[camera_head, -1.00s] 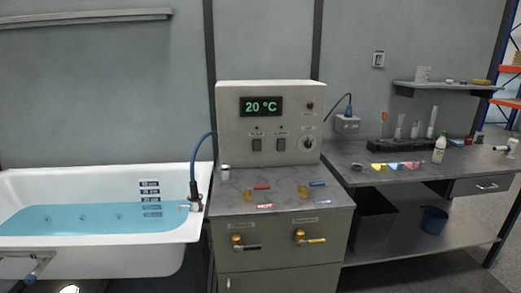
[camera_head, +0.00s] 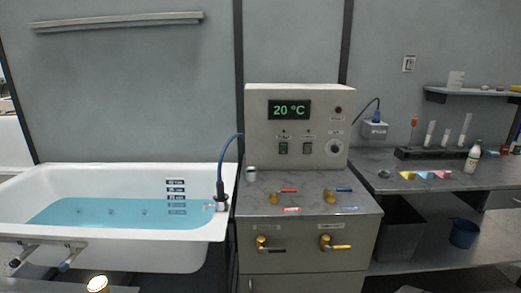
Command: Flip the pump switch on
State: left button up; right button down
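A grey control box (camera_head: 265,155) stands on the counter of a cabinet in the middle of the head view. Its front carries a green display reading 20 °C (camera_head: 289,110), a left rocker switch (camera_head: 283,148) and a right rocker switch (camera_head: 308,147). The left switch shows a green tint and the right one is dark. The small labels above them are too blurred to read, so I cannot tell which is the pump switch. A round dial (camera_head: 334,148) sits to their right. Neither of my grippers is in view.
A white bathtub (camera_head: 120,245) with blue water stands at left, with a hose (camera_head: 224,165) beside it. A lab bench (camera_head: 430,187) is at right.

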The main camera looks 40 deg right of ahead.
aim_at(283, 151)
jog(key=i, duration=0.8)
jog(key=z, duration=2)
jog(key=k, duration=1.2)
jog(key=z, duration=0.8)
jog(key=i, duration=1.65)
jog(key=u, duration=0.8)
jog(key=i, duration=0.45)
jog(key=u, duration=0.5)
